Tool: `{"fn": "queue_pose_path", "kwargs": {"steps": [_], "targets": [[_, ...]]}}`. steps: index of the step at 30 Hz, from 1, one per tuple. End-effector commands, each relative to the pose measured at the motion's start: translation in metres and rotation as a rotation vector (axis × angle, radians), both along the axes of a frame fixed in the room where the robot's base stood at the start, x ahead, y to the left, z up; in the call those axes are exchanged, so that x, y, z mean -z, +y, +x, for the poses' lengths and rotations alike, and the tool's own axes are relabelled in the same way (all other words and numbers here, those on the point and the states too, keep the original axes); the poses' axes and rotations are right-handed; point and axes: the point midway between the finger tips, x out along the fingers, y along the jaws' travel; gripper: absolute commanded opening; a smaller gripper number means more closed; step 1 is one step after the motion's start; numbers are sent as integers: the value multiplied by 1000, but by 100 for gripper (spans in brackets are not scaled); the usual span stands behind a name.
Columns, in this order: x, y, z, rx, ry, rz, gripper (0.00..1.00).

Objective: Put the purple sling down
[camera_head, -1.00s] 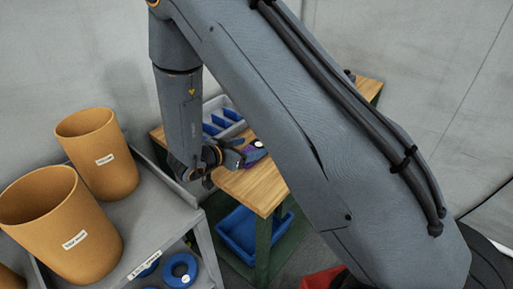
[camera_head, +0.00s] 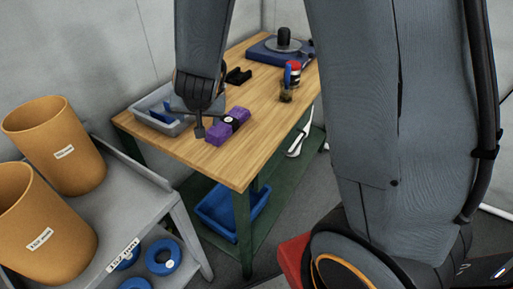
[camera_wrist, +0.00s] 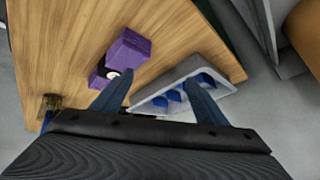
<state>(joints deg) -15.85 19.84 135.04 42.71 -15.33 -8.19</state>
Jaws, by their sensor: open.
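The purple sling (camera_head: 229,126) is a folded purple bundle with a dark band and a white round label at its middle. It lies on the wooden table (camera_head: 235,170), near the table's front left part. In the wrist view the sling (camera_wrist: 128,50) lies beyond the left finger, and the finger partly overlaps its near end. My gripper (camera_wrist: 160,92) is open, with its two fingers wide apart and nothing between them but table and tray. In the head view my gripper (camera_head: 199,125) is just left of the sling. I cannot tell whether a finger touches it.
A grey divided tray (camera_head: 150,112) with blue dividers sits left of the sling. A black holder (camera_head: 238,76), a red-and-blue item (camera_head: 292,73) and a blue device (camera_head: 270,52) stand farther back. Orange bins (camera_head: 62,150) stand on a grey cart at left. The table's front is clear.

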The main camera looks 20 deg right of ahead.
Motion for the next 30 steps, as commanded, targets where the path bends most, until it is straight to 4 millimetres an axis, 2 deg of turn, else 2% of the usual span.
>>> {"fn": "queue_pose_path", "kwargs": {"steps": [1, 6, 9, 12, 17, 30], "targets": [[-6, -11, -21, -59, 58, 9, 67], [-8, -49, -110, -238, 305, -26, 67], [-10, -74, -155, -300, 425, -68, 67], [-12, -93, -185, -331, 507, -103, 67], [-12, -106, -202, -348, 556, -124, 67], [-12, -105, -201, -349, 554, -125, 67]]}}
